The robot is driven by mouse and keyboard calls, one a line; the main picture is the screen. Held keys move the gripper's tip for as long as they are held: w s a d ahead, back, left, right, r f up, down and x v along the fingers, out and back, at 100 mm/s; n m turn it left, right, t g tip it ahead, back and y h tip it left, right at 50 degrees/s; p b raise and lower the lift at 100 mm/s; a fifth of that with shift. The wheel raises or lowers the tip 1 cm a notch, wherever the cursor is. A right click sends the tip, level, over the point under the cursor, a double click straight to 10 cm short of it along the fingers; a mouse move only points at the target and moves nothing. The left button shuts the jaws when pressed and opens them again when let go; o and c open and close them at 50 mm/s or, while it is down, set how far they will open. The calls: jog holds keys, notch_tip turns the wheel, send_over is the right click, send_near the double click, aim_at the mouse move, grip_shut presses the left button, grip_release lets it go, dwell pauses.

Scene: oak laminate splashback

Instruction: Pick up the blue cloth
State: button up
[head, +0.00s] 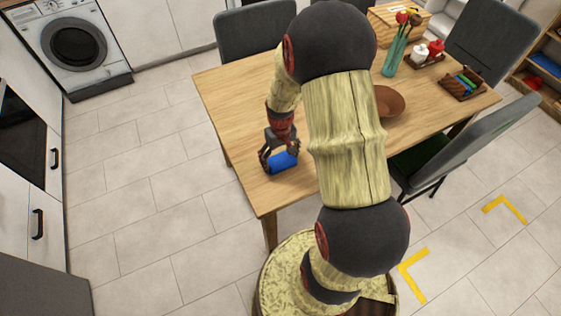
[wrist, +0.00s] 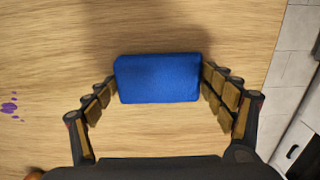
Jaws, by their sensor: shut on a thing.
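The blue cloth (head: 284,162) is at the left part of the wooden table (head: 232,84) in the head view. It looks like a compact blue block in the wrist view (wrist: 158,78). My gripper (head: 279,160) is shut on it, with one finger against its left side and the other against its right side, as the wrist view (wrist: 160,85) shows. I cannot tell whether the cloth touches the table or is slightly above it. My arm hides the middle of the table in the head view.
A brown bowl (head: 389,102) is right of my arm. Purple spots (wrist: 9,105) mark the table. Grey chairs (head: 257,32) surround it.

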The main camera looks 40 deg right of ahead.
aim_at(281, 160)
jog(key=shift+r, duration=0.65)
notch_tip(281, 160, up, 2)
jog(key=shift+s+r+p, duration=0.1)
jog(key=shift+r+p, duration=0.1)
jog(key=shift+p, duration=0.5)
jog(key=s+d+r+p, duration=0.3)
jog(key=s+r, duration=0.6)
jog(key=s, duration=0.4)
jog(key=shift+s+r+p, duration=0.15)
jog(key=shift+s+p, duration=0.1)
jog(key=shift+p, duration=0.45)
